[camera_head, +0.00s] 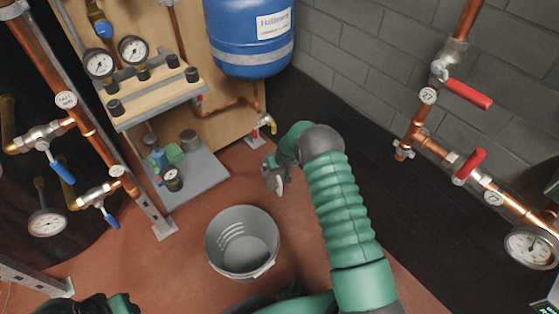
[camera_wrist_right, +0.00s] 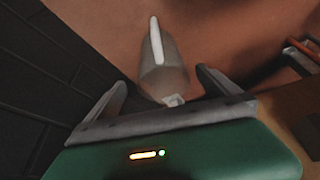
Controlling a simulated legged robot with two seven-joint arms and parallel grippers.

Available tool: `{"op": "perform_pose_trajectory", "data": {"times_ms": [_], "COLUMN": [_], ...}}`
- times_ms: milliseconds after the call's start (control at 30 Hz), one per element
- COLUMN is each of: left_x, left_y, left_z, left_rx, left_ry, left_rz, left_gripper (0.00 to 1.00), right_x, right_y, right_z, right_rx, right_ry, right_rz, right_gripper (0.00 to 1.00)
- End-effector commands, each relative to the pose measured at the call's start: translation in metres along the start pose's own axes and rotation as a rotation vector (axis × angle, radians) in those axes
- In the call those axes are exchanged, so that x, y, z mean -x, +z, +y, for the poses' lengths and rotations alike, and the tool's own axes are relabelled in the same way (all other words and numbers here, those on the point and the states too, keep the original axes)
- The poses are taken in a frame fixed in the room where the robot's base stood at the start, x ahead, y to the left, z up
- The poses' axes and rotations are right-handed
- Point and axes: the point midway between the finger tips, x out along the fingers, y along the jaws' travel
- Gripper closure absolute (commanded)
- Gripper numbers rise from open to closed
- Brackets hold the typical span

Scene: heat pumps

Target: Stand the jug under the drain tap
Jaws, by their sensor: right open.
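The jug (camera_wrist_right: 163,78) is pale grey with a white upright strip that looks like its handle; it stands on the reddish floor in the right wrist view. My right gripper (camera_wrist_right: 168,92) is open, with one finger on each side of the jug and gaps visible. In the head view my right gripper (camera_head: 270,177) is low over the floor and mostly hides the jug; a small white piece (camera_head: 280,185) shows there. The drain tap (camera_head: 267,123), brass with a yellowish lever, is on the pipe below the blue vessel, beyond the gripper. Only part of my left arm's end shows at the bottom left; its fingers cannot be made out.
A grey bucket (camera_head: 243,270) stands on the floor left of my right arm. A grey plinth (camera_head: 197,183) with small parts and a gauge lies further left. The blue vessel (camera_head: 250,35) hangs above the tap. Copper pipes with red levers (camera_head: 468,93) run along the right.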

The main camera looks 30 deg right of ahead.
Motion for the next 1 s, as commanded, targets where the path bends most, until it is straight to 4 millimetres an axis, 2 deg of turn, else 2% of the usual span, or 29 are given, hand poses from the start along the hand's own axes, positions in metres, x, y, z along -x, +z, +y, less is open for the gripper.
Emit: {"op": "perform_pose_trajectory", "data": {"times_ms": [33,167,267,333,433,500,600,700,800,1000], "left_x": [0.008,0.01,0.009,0.009,0.009,0.009,0.009,0.009,0.009,0.009], "left_y": [-0.002,-0.002,-0.002,-0.002,-0.002,-0.002,-0.002,-0.002,-0.002,-0.002], "left_z": [0.0,0.0,0.0,0.0,0.0,0.0,0.0,0.0,0.0,0.0], "left_rx": [0.0,0.0,0.0,0.0,0.0,0.0,0.0,0.0,0.0,0.0], "left_ry": [0.0,0.0,0.0,0.0,0.0,0.0,0.0,0.0,0.0,0.0], "left_rz": [0.0,-0.001,-0.001,-0.001,-0.001,-0.001,-0.001,-0.001,-0.001,-0.001], "left_gripper": [0.64,0.64,0.64,0.64,0.64,0.64,0.64,0.64,0.64,0.64], "right_x": [0.011,0.025,0.065,0.113,0.19,0.239,0.289,0.317,0.328,0.329], "right_y": [-0.001,-0.002,-0.001,0.008,0.045,0.083,0.141,0.185,0.207,0.211], "right_z": [0.0,-0.006,-0.03,-0.057,-0.096,-0.115,-0.129,-0.132,-0.131,-0.131], "right_rx": [0.0,0.007,0.032,0.064,0.115,0.149,0.189,0.214,0.227,0.227], "right_ry": [0.0,-0.003,-0.019,-0.033,-0.055,-0.066,-0.077,-0.082,-0.082,-0.082], "right_rz": [-0.001,-0.002,-0.015,-0.031,-0.067,-0.093,-0.125,-0.147,-0.16,-0.164], "right_gripper": [0.0,0.0,0.0,0.0,0.0,0.0,0.0,0.0,0.0,0.0]}}
